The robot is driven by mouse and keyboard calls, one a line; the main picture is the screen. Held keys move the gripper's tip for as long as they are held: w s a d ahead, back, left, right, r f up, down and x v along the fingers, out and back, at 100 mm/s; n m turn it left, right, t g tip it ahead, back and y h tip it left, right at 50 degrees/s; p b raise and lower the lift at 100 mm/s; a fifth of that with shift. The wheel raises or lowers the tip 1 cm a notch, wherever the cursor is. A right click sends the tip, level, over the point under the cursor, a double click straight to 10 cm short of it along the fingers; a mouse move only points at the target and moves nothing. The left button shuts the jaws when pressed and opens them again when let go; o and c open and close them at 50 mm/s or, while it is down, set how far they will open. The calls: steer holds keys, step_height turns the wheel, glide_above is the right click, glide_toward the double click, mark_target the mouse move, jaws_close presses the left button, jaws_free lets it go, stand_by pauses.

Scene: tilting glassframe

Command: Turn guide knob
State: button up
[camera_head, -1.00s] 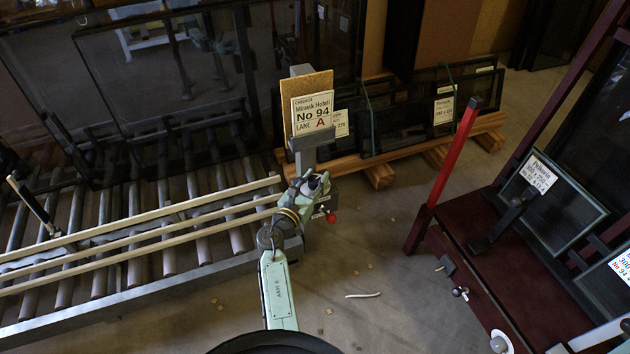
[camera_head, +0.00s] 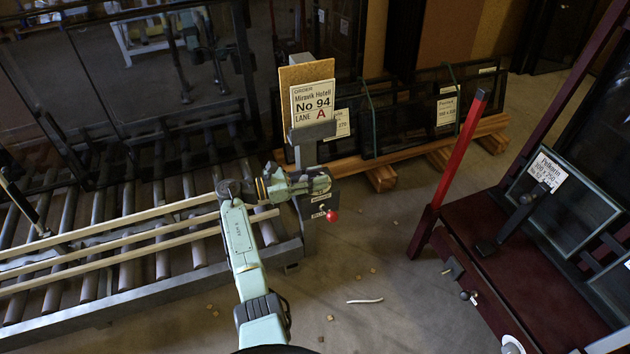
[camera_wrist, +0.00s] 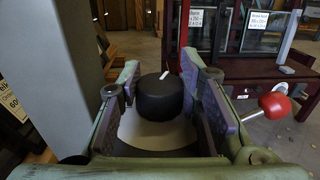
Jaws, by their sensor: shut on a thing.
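The guide knob (camera_wrist: 160,100) is black and round with a white mark on its top, seen in the wrist view. It sits on a pale round plate between my two fingers. My gripper (camera_wrist: 160,112) is shut on it, one finger on each side. In the head view my gripper (camera_head: 322,183) is at the grey post (camera_head: 306,152) at the end of the roller conveyor, and the knob is hidden there. A red ball-ended lever (camera_head: 332,216) sticks out just below my gripper; it also shows at the right of the wrist view (camera_wrist: 275,105).
A sign reading No 94, Lane A (camera_head: 313,103) stands above my gripper on the post. The roller conveyor (camera_head: 130,255) with long pale strips lies left. A dark red rack (camera_head: 500,270) with a red upright stands right. Open floor between holds a small white scrap (camera_head: 365,301).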

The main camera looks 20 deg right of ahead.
steer(key=shift+m+g, duration=0.4)
steer(key=shift+g, duration=0.1)
steer(key=o, duration=1.2)
